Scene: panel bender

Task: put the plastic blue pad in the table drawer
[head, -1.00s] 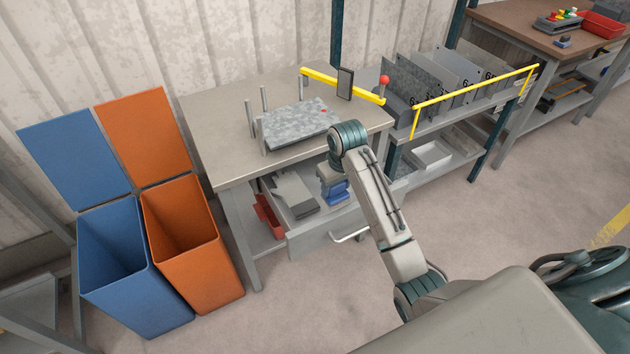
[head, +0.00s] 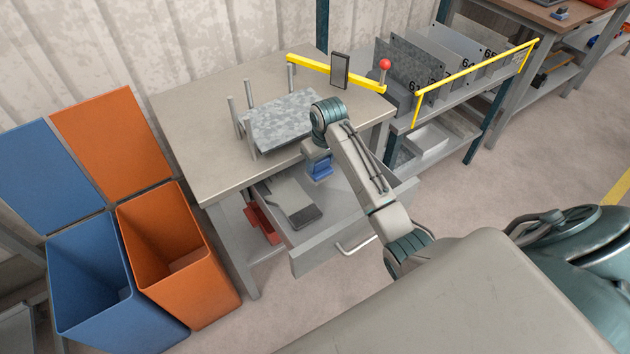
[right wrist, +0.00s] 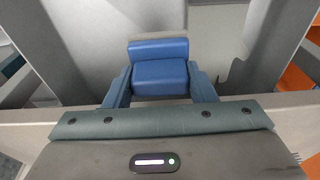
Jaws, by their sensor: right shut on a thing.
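The blue pad (head: 321,168) is between the fingers of my right gripper (head: 319,160). In the right wrist view the pad (right wrist: 160,76) is a blue block with a grey strip along its far edge, and a finger of the right gripper (right wrist: 160,92) is on each side. The gripper is shut on it. The table drawer (head: 340,238) is pulled open below the worktable. The pad shows over the back right part of the drawer; its exact height above the drawer floor is hard to tell. My left gripper is not in view.
The drawer holds a grey flat piece (head: 285,198) and a dark item (head: 305,215) at its left. The worktable (head: 205,120) carries a grey metal plate (head: 275,122) among upright posts. Blue (head: 95,270) and orange (head: 180,255) bins stand left. A rack (head: 470,95) stands right.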

